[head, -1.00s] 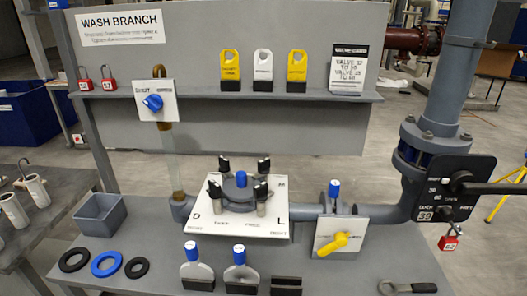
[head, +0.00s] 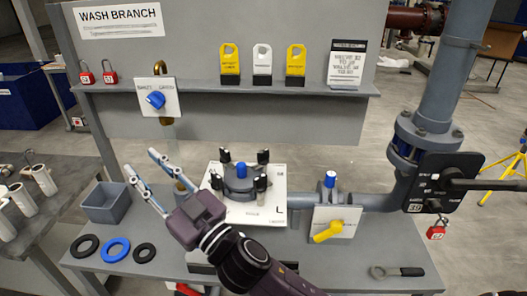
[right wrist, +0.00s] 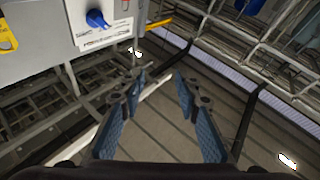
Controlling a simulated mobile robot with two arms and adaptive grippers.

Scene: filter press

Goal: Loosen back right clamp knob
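The filter housing (head: 240,186) is a round grey unit on a white plate, with a blue knob (head: 241,170) at its centre. Black clamp knobs stand around it. The back right clamp knob (head: 263,157) is upright and nothing touches it. The back left knob (head: 224,155) and front right knob (head: 260,183) also show. My right gripper (head: 142,163) is open and empty, left of the housing, its fingers pointing up and left, away from the knobs. The right wrist view shows its two blue-padded fingers (right wrist: 155,105) spread with nothing between them. My left gripper is not in view.
A vertical pipe with a blue valve knob (head: 155,99) rises behind my right fingers. A grey bin (head: 107,204) and several rings lie left on the bench. A yellow-handled valve (head: 329,231) is right of the plate. My right arm covers the bench front.

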